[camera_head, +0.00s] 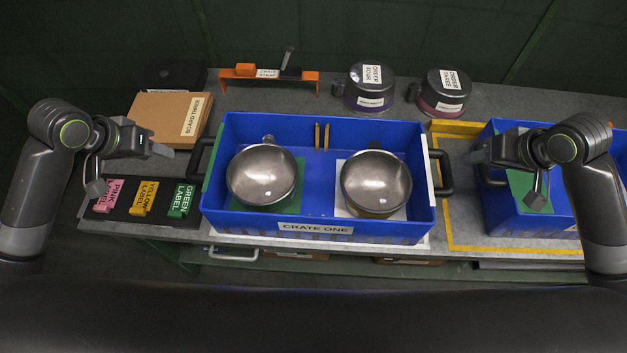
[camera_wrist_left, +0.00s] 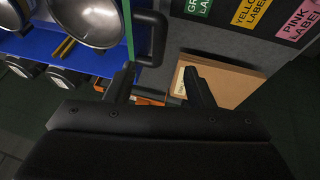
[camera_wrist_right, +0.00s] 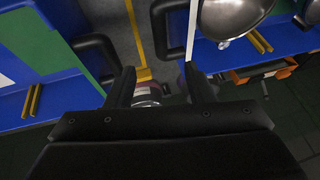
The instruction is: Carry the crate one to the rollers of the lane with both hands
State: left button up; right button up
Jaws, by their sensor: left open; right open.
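My left gripper (camera_head: 168,152) is open and empty, a little left of the left handle, which also shows in the left wrist view (camera_wrist_left: 152,38). My right gripper (camera_head: 478,155) is open and empty, a little right of the right handle, which shows in the right wrist view (camera_wrist_right: 160,28). No rollers can be made out.
A cardboard box (camera_head: 150,112) and coloured label blocks (camera_head: 143,198) lie left. Two lidded pots (camera_head: 369,92) and an orange-ended stand (camera_head: 245,73) are behind.

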aim_at(191, 163)
pick_arm(q)
jog(key=x, duration=1.7)
jog(key=shift+f, duration=0.1)
pick_arm(e)
jog(key=x, duration=1.7)
jog(key=shift+f, duration=0.1)
pick_arm(q)
jog(key=shift+c, duration=0.2)
pick_arm(e)
jog(key=shift+c, duration=0.2)
pick_arm(q)
grip_shut()
pick_arm(e)
grip_shut()
pick_arm(q)
jog(key=shift+w, duration=0.25)
pick_arm(e)
jog(key=shift+w, duration=0.25)
